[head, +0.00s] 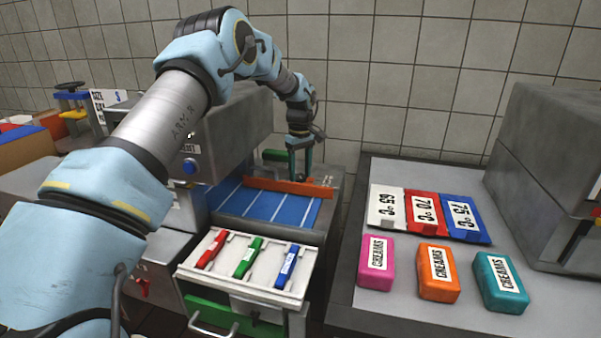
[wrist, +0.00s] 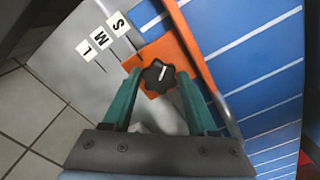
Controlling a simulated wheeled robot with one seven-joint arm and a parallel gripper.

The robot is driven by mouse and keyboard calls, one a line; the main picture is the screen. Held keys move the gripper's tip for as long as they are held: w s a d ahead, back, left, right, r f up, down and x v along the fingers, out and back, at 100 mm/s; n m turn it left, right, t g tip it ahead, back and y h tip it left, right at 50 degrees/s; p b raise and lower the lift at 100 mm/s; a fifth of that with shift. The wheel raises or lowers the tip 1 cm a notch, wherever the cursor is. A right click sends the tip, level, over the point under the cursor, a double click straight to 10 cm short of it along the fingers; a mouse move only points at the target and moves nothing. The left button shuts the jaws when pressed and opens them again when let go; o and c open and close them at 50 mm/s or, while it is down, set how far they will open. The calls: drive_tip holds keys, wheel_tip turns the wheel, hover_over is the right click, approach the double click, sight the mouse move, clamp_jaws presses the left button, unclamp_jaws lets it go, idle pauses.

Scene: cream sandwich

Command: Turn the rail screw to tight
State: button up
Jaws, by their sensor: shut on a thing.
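The rail screw (wrist: 157,76) is a black lobed knob with a short white mark, seen in the wrist view. It sits on the end plate of the orange rail (wrist: 187,58). The white mark slants slightly in that view. In the head view the orange rail (head: 285,187) lies across the blue striped bed, and the screw is hidden or too small to make out. My gripper (wrist: 160,78) has its teal fingers on either side of the knob and is shut on it. In the head view my gripper (head: 301,170) points down at the rail's right end.
S, M and L labels (wrist: 101,37) with marker lines lie beside the rail. A white tray (head: 300,285) with red, green and blue sticks stands in front of the blue bed (head: 265,207). Number cards and CREAMS blocks (head: 438,272) lie on the right counter (head: 350,310).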

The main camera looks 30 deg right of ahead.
drive_tip(key=m, duration=0.6)
drive_tip(key=shift+a, duration=0.15)
drive_tip(key=m, duration=0.6)
drive_tip(key=shift+w+a+r+m, duration=0.1)
drive_tip(key=shift+m, duration=0.3)
drive_tip(key=m, duration=0.6)
drive_tip(key=shift+w, duration=0.15)
drive_tip(key=m, duration=0.6)
drive_tip(key=shift+w+m, duration=0.1)
drive_tip(key=shift+m, duration=0.2)
drive_tip(key=o, duration=1.1)
